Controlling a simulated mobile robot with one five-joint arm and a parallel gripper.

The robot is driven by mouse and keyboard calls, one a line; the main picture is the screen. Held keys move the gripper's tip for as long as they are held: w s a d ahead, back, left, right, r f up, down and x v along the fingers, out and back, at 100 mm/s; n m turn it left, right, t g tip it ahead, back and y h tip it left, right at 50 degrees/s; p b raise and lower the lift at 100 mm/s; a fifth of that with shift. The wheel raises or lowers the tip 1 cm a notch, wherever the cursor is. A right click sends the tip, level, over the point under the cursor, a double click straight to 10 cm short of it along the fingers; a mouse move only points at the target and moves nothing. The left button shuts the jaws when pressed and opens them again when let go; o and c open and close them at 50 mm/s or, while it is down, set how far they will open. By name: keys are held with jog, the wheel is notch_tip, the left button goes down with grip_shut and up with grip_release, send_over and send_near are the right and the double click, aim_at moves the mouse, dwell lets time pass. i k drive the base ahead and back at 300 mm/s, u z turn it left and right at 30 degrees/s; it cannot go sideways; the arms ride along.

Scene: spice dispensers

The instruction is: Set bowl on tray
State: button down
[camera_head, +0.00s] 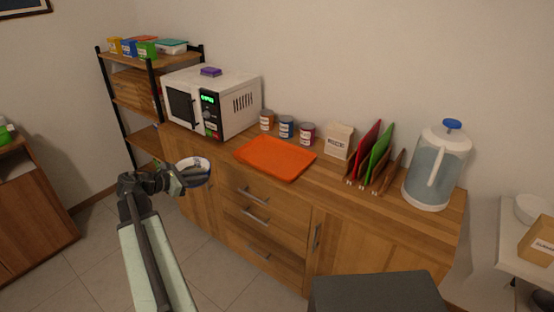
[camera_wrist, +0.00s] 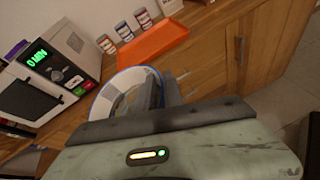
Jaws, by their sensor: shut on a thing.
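An orange tray (camera_head: 275,158) lies flat and empty on the wooden cabinet top, to the right of the microwave. It also shows in the wrist view (camera_wrist: 153,42). My gripper (camera_head: 177,184) is shut on a white bowl with a blue rim (camera_head: 196,174). The bowl is in front of the cabinet, left of the tray and apart from it. In the wrist view the bowl (camera_wrist: 104,103) is just beyond my gripper (camera_wrist: 160,92), which hides part of it. The bowl looks tilted in that view.
A white microwave (camera_head: 212,102) stands left of the tray. Several cans (camera_head: 286,126) stand behind it. A small box (camera_head: 339,141), a rack with red and green boards (camera_head: 375,155) and a water jug (camera_head: 437,168) stand to the right. A dark grey block (camera_head: 378,292) is at the bottom.

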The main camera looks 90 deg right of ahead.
aim_at(290, 164)
jog(key=u, duration=0.05)
jog(key=k, duration=0.85)
jog(key=z, duration=0.7)
jog(key=i, duration=0.5)
jog(key=z, duration=0.1)
